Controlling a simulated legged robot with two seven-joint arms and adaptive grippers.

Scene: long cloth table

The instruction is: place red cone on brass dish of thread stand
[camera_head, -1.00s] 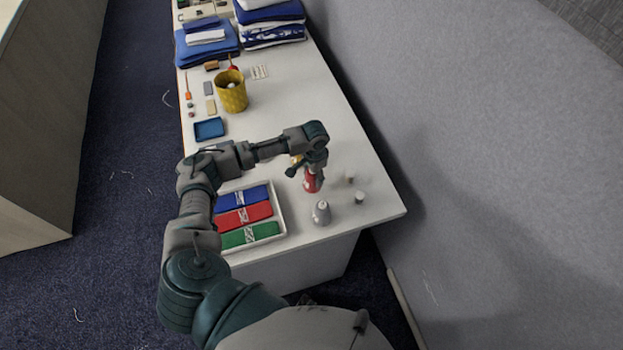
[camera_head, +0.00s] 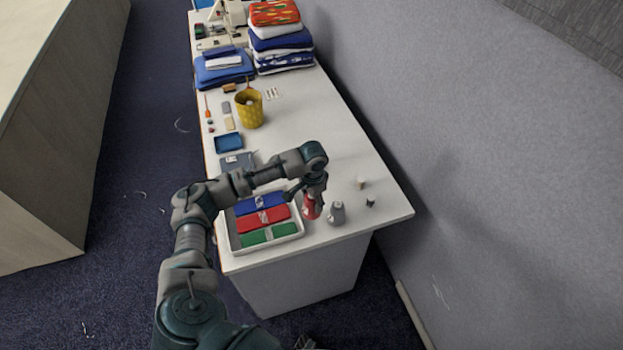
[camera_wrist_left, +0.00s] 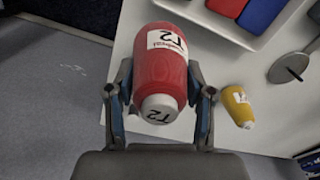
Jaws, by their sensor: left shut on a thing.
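My left gripper (camera_head: 313,190) is shut on the red cone (camera_head: 311,208), above the near part of the table, just right of the tray. In the left wrist view the red cone (camera_wrist_left: 160,72) sits between both fingers (camera_wrist_left: 158,100), with its white tip toward the camera and a "T2" label showing. A grey metal disc with a rod (camera_wrist_left: 289,66), perhaps part of the thread stand, shows to the right in that view. I cannot make out a brass dish. My right gripper is not in view.
A yellow cone (camera_wrist_left: 236,105) lies near the gripper. A grey cone (camera_head: 337,213) stands right of the red one; small pieces (camera_head: 362,183) are beyond. The white tray (camera_head: 303,232) holds blue, red and green packs. A yellow cup (camera_head: 249,110) and cloth stacks (camera_head: 282,48) stand farther back.

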